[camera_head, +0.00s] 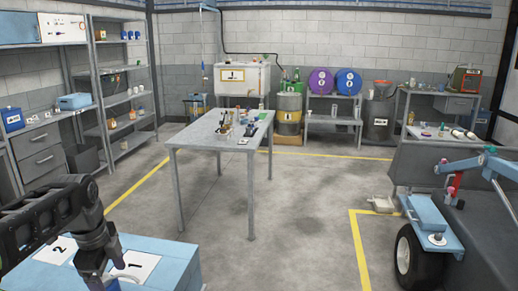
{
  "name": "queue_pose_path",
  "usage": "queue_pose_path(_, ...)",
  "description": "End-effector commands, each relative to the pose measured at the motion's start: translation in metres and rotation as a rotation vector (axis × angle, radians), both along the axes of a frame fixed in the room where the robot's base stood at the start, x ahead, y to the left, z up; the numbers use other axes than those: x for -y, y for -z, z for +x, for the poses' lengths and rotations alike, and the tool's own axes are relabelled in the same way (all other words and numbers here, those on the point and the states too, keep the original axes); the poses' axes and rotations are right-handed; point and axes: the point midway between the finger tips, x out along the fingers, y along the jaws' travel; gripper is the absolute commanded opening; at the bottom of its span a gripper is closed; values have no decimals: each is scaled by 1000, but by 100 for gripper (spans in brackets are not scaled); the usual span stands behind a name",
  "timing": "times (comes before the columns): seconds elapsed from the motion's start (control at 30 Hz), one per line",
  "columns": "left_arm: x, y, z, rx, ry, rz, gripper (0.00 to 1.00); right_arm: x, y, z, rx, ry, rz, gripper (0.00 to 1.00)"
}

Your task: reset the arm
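My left arm, black, comes in from the left. Its gripper (108,279) points down at the bottom edge of the view, over a light blue box top with white labels "1" and "2" (185,262). A pale curved piece (128,277) shows beside the gripper. The fingertips are cut off or hidden, so I cannot tell whether they are open or shut, or whether they hold that piece. My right arm and gripper are not in view.
A grey table (210,133) with small items stands mid-room. Shelves (125,97) line the left. A drum (289,113) and purple and blue reels (321,81) stand at the back. A wheeled machine (430,225) is at right. The floor between the table and machine is clear.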

Motion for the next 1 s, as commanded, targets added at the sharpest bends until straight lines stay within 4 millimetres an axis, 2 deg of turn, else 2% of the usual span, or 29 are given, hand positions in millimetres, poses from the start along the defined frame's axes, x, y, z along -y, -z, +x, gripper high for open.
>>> queue_pose_path(0.17, 14, 15, 34, 136, -212, -61, 85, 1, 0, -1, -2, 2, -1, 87)
queue_pose_path(0.27, 32, 39, 56, 200, -356, -129, 85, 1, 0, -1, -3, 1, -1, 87)
queue_pose_path(0.37, 60, 78, 74, 242, -527, -228, 85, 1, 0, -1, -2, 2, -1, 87)
queue_pose_path(0.47, 101, 136, 84, 247, -739, -358, 85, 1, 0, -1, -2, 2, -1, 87)
queue_pose_path(0.53, 134, 183, 79, 223, -901, -451, 85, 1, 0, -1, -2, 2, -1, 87)
queue_pose_path(0.6, 165, 228, 63, 181, -1056, -528, 85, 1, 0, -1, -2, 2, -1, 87)
queue_pose_path(0.67, 190, 265, 42, 134, -1179, -577, 85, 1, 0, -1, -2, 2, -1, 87)
queue_pose_path(0.7, 206, 288, 24, 98, -1257, -600, 85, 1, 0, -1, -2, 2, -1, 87)
queue_pose_path(0.77, 228, 320, -8, 37, -1360, -619, 85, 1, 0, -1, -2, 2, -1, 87)
queue_pose_path(0.8, 241, 338, -31, -4, -1417, -621, 85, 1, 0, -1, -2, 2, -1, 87)
queue_pose_path(0.87, 259, 362, -69, -66, -1485, -608, 85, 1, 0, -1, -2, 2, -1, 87)
queue_pose_path(0.9, 269, 375, -94, -108, -1511, -590, 85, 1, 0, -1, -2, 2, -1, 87)
queue_pose_path(1.0, 287, 396, -149, -205, -1526, -531, 85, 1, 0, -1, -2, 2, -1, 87)
